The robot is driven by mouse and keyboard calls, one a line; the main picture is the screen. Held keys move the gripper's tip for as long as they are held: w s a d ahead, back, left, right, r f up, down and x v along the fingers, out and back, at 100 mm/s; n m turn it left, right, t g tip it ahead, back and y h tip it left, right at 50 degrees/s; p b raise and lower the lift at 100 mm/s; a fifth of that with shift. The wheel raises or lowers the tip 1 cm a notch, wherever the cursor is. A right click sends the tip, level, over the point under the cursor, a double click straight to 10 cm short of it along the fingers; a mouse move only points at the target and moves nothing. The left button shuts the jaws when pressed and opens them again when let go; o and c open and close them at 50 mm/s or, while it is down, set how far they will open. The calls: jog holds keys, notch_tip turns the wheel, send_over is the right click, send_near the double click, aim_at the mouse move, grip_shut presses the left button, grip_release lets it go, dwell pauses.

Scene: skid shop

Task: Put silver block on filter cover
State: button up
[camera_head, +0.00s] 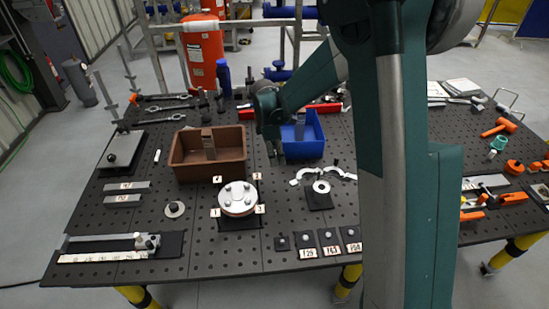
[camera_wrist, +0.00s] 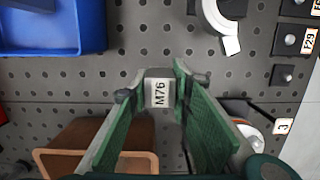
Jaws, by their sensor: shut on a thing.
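A silver block (camera_wrist: 159,88) with a label reading M76 sits between the fingertips of my gripper (camera_wrist: 158,92) in the wrist view. The green-padded fingers are shut on it. In the head view, my gripper (camera_head: 275,150) hangs between the brown bin and the blue bin, behind the filter cover; the block cannot be made out there. The filter cover (camera_head: 238,197) is a round silver disc with several bolts, on a dark plate with number tags around it. Part of it shows at the lower right of the wrist view (camera_wrist: 249,132), mostly hidden by my finger. The block is apart from it.
The brown bin (camera_head: 180,171) holds a grey upright piece. The blue bin (camera_head: 314,154) stands right of my gripper. A ring on a dark plate (camera_head: 319,199) and small labelled plates (camera_head: 330,247) lie right of and in front of the cover. A clamp (camera_head: 110,247) lies front left.

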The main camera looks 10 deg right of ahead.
jog(key=shift+r, duration=0.1)
jog(key=r, duration=0.8)
jog(key=shift+a+r, duration=0.3)
jog(key=shift+a, duration=0.1)
jog(key=s+a+n, duration=0.2)
jog(key=a+n, duration=0.1)
jog(key=a, duration=0.8)
jog(key=s+a+n, duration=0.2)
jog(key=a, duration=1)
jog(key=n+t, duration=0.1)
jog(key=n, duration=0.3)
send_over(173, 205)
notch_tip(173, 205, down, 4)
jog(key=shift+f+y, duration=0.3)
jog(key=shift+f, duration=0.25)
jog(key=shift+f, duration=3.15)
